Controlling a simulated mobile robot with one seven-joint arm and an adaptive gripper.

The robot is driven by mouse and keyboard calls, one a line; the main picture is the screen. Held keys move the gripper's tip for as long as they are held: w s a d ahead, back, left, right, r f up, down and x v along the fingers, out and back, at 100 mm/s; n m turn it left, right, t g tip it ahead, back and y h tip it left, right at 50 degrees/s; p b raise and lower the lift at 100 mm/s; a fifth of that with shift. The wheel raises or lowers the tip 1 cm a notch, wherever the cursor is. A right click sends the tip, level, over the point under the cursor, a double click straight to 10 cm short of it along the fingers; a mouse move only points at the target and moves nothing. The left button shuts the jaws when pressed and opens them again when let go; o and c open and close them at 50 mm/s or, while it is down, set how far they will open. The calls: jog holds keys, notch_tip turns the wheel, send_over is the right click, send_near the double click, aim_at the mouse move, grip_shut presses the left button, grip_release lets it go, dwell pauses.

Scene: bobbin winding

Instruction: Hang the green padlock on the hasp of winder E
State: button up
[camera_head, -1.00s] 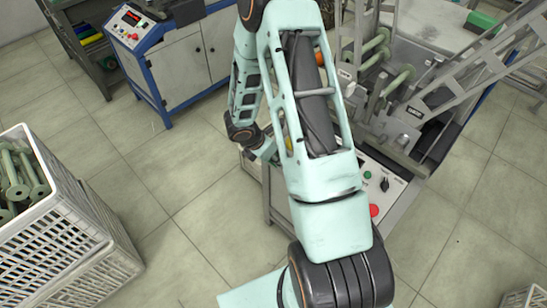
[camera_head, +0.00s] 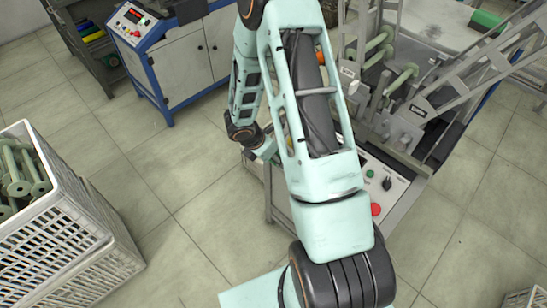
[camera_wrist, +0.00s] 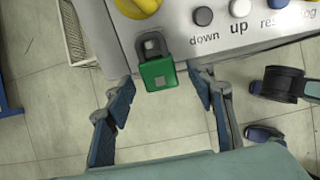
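The green padlock (camera_wrist: 158,74) is at the edge of a light grey control panel (camera_wrist: 195,44) in the wrist view. Its body sits just below a dark grey metal loop or bracket (camera_wrist: 151,45) that looks like the hasp. I cannot tell whether the shackle passes through it. My gripper (camera_wrist: 164,92) is open, one finger on each side of the padlock, with visible gaps to it. In the head view my gripper (camera_head: 265,148) is mostly hidden by my arm, and the padlock is not visible. No winder letter is readable.
The panel has a yellow knob (camera_wrist: 137,5) and buttons marked "down" and "up" (camera_wrist: 239,8). The head view shows a winder panel with a red button (camera_head: 376,210), a blue-framed cabinet (camera_head: 178,55) and a white crate of bobbins (camera_head: 62,218). Floor between them is clear.

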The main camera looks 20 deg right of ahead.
jog(key=shift+a+r, duration=0.15)
jog(key=shift+r, duration=0.4)
jog(key=v, duration=1.1)
